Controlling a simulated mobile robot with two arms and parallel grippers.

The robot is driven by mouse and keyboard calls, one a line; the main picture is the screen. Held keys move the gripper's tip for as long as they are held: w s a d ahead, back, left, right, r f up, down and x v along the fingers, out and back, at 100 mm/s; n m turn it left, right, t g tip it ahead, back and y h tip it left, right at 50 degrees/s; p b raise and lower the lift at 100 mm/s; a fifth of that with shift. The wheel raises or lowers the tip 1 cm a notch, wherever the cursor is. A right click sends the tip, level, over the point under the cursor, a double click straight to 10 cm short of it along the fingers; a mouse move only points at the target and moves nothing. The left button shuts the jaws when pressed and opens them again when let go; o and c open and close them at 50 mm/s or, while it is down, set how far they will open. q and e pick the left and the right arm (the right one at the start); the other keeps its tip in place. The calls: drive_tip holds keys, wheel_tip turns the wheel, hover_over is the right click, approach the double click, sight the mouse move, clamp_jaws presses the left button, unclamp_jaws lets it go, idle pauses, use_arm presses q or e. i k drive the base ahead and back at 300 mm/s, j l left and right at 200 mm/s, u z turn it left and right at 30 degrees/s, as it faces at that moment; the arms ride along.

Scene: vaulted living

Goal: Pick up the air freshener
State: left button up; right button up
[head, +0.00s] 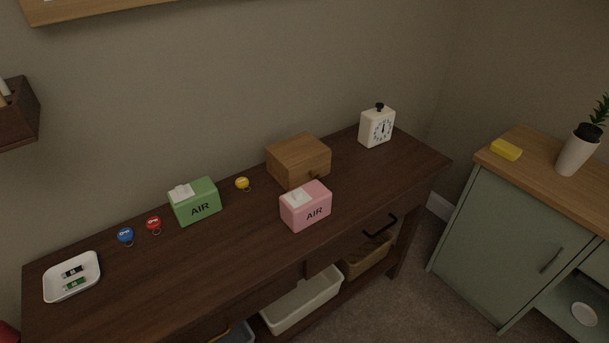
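Two box-shaped air fresheners marked "AIR" stand on the dark wooden console table (240,250). The green air freshener (196,202) stands left of the table's middle, towards the wall. The pink air freshener (306,206) stands to its right, nearer the front edge and just in front of a wooden box. Each has a white piece on top. Both stand upright and apart from each other. Neither of my grippers shows in the head view.
A green cabinet (502,240) stands right. A wall shelf (90,8) juts out above.

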sight(298, 219)
drive_tip(key=i+l, duration=0.15)
drive_tip(key=l, duration=0.2)
drive_tip(key=i+l+u, duration=0.1)
drive_tip(key=l, duration=0.2)
drive_tip(key=i+l+u, duration=0.1)
drive_tip(key=l, duration=0.25)
drive_tip(key=i+l, duration=0.2)
drive_tip(key=l, duration=0.15)
drive_tip(key=i+l+u, duration=0.1)
drive_tip(key=l, duration=0.25)
